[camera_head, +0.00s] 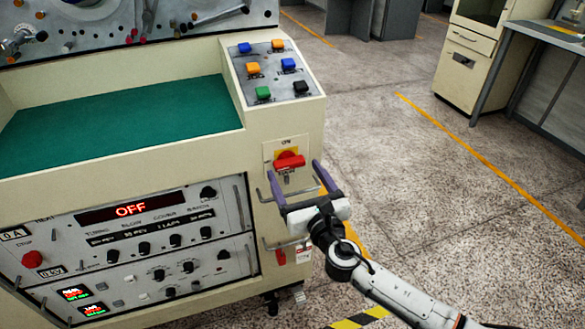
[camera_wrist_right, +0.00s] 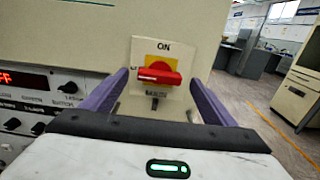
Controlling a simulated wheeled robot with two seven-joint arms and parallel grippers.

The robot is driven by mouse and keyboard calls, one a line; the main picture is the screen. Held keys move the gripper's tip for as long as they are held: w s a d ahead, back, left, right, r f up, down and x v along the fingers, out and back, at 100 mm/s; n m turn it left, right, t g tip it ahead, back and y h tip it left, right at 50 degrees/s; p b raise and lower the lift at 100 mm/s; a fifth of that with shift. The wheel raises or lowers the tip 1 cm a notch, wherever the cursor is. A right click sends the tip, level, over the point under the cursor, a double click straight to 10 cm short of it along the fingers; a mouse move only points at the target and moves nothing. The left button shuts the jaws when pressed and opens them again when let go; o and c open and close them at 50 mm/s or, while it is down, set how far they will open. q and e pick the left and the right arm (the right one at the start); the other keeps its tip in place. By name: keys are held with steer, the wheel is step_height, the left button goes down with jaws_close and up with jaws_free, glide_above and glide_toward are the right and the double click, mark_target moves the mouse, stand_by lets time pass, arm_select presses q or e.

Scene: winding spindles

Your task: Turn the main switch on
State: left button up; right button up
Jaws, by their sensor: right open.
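The main switch (camera_head: 289,160) is a red rotary handle on a yellow and white plate on the machine's front corner, below the coloured buttons. Its handle lies roughly level, and "ON" is printed above it. The right wrist view shows the switch (camera_wrist_right: 158,73) ahead, between my fingers. My right gripper (camera_head: 301,180) is open, with purple fingers spread to either side just in front of the switch. In the wrist view the right gripper (camera_wrist_right: 158,85) appears not to touch the handle. A red display (camera_head: 131,210) reads "OFF". My left gripper is not in view.
The machine's panel has coloured buttons (camera_head: 273,68) on top and a green work surface (camera_head: 120,115). Open floor (camera_head: 400,170) lies to the right; a cream cabinet (camera_head: 463,60) stands farther back.

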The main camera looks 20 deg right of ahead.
mark_target(289, 163)
steer(key=shift+w, duration=1.45)
steer(key=c, duration=1.1)
steer(key=shift+o, duration=0.3)
